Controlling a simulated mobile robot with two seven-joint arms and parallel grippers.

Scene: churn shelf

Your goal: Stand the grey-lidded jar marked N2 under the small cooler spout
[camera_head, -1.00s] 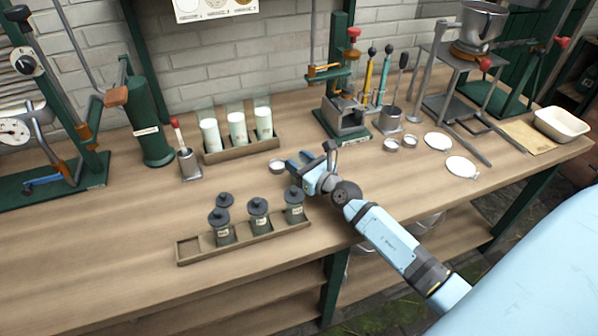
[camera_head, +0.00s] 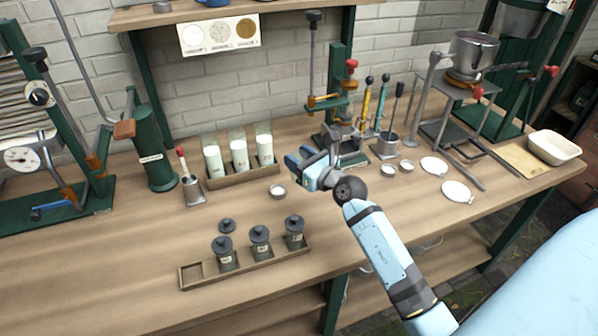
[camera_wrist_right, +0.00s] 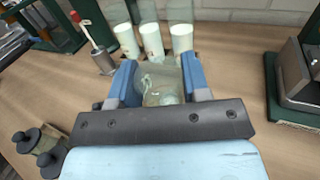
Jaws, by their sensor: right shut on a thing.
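My right gripper (camera_head: 301,163) is above the table, right of the milk glasses. In the right wrist view its blue fingers (camera_wrist_right: 158,88) are shut on a clear glass vessel (camera_wrist_right: 162,92) with pale contents. No lid is visible on it, and no mark can be read. Three dark grey-lidded jars (camera_head: 261,243) stand upright in a wooden rack (camera_head: 192,284), whose left slot is empty. Their labels are too small to read. A loose dark lid (camera_head: 226,225) lies behind the rack. I cannot tell which part is the small cooler spout. My left gripper is not in view.
A wooden tray (camera_head: 245,178) holds three glasses of white liquid. A red-handled tool stands in a metal holder (camera_head: 194,190). Green stands (camera_head: 150,150) line the back. The front left tabletop is clear.

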